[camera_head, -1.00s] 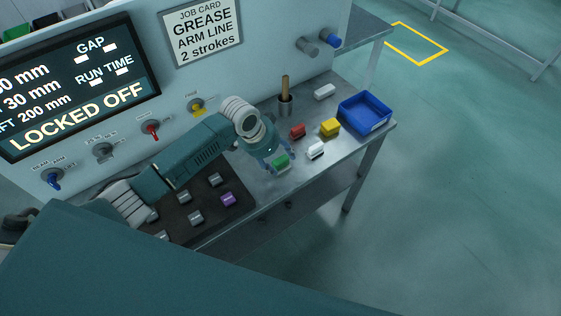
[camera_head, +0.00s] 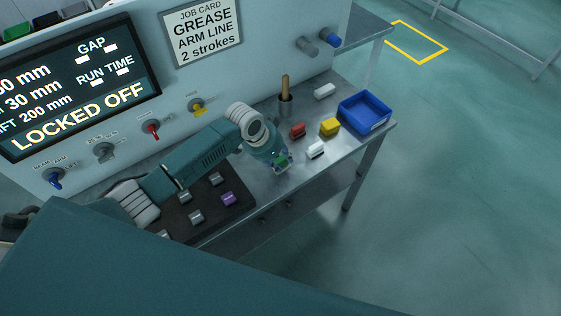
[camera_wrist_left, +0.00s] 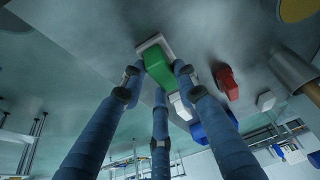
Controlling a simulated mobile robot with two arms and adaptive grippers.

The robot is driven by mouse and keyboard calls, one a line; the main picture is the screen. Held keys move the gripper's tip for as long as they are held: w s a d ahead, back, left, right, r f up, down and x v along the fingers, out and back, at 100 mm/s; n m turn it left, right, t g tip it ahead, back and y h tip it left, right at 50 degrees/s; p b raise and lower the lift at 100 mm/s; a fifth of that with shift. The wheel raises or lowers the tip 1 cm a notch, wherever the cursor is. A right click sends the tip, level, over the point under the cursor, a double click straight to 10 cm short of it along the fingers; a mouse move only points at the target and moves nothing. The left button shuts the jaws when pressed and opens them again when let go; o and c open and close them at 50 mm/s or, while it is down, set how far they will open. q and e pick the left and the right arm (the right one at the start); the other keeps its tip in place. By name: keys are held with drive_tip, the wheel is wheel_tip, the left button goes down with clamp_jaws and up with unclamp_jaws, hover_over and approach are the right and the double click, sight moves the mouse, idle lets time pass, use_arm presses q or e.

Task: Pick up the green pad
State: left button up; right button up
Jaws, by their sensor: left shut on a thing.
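The green pad (camera_head: 281,161) is a small green block with a pale base, on the metal bench near its front edge. My left gripper (camera_head: 282,164) is down over it and its fingers are shut around it. In the left wrist view the green pad (camera_wrist_left: 158,66) sits between the blue fingers of my left gripper (camera_wrist_left: 159,80). Its pale base (camera_wrist_left: 153,44) shows beyond the green part. I cannot tell whether it touches the bench. My right gripper is not in view.
Close by on the bench (camera_head: 262,188) lie a white pad (camera_head: 316,150), a red pad (camera_head: 297,131) and a yellow block (camera_head: 330,127). A blue bin (camera_head: 365,112) stands at the right end. A cup with a wooden handle (camera_head: 285,103) stands behind. A dark mat (camera_head: 213,207) holds several pads, one purple (camera_head: 229,199).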

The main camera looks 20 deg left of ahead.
sight(280, 161)
use_arm(q)
drive_tip(key=shift+r, duration=0.1)
wheel_tip(280, 161, up, 20)
drive_tip(key=b, duration=0.3)
